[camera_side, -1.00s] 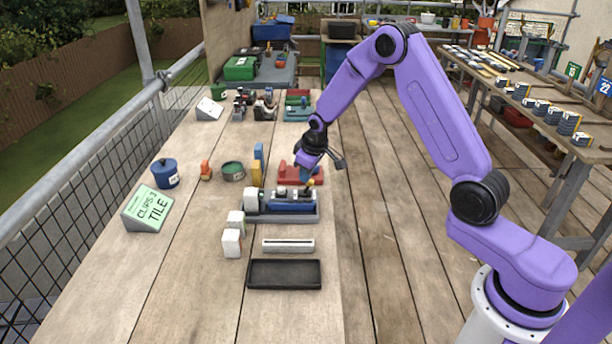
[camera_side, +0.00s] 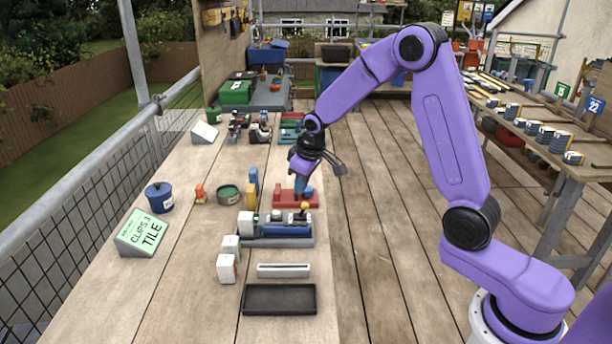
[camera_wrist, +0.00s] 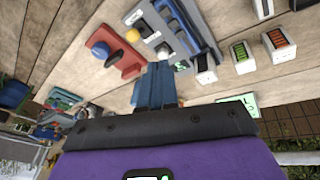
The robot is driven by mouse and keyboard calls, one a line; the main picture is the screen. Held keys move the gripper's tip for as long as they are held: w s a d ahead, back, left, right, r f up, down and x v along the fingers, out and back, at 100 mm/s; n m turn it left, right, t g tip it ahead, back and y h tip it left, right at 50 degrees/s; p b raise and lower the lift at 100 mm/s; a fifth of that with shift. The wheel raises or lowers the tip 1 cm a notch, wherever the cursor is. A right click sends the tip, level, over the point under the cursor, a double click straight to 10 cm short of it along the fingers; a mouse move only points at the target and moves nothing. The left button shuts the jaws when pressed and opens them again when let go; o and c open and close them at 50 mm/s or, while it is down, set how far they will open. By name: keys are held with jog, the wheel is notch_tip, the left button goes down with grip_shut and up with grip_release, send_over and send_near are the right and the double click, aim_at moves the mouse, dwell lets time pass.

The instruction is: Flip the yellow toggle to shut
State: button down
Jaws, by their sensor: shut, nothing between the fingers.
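The yellow toggle (camera_side: 304,206) is a small round knob at the right end of the grey-based blue clamp fixture (camera_side: 285,231). In the wrist view the yellow knob (camera_wrist: 133,35) stands near the fixture's grey base (camera_wrist: 158,42), up and left of my fingers. My gripper (camera_side: 303,188) points down above the bench near the red fixture (camera_side: 284,200), just behind the toggle. Its blue fingers (camera_wrist: 155,88) are shut and empty. They look apart from the toggle, but the exact gap is hard to judge. The red fixture carries a blue knob (camera_wrist: 101,50).
A black tray (camera_side: 279,299) and a pale slotted bar (camera_side: 284,270) lie in front. White blocks (camera_side: 227,267) stand at the left of the bar. A blue pot (camera_side: 159,197), a green tin (camera_side: 229,194) and a sign (camera_side: 142,233) are farther left. Bare planks lie on the right.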

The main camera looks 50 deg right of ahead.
jog(key=shift+s+d+v, duration=0.1)
jog(key=shift+v, duration=0.6)
jog(key=shift+s+d+v, duration=0.15)
jog(key=shift+v, duration=0.6)
jog(key=shift+f, duration=0.1)
jog(key=shift+a, duration=0.1)
jog(key=s+a+r+n+g+y, duration=0.1)
jog(key=s+a+n, duration=0.1)
jog(key=s+a, duration=0.45)
jog(key=s+a+r+n+g, duration=0.1)
jog(key=s+a+r+n, duration=0.2)
jog(key=s, duration=0.7)
jog(key=s+d+n+g, duration=0.1)
jog(key=s+n, duration=0.3)
jog(key=s, duration=1.6)
jog(key=shift+d+f+g, duration=0.3)
jog(key=shift+d+f, duration=0.05)
jog(key=shift+d, duration=0.25)
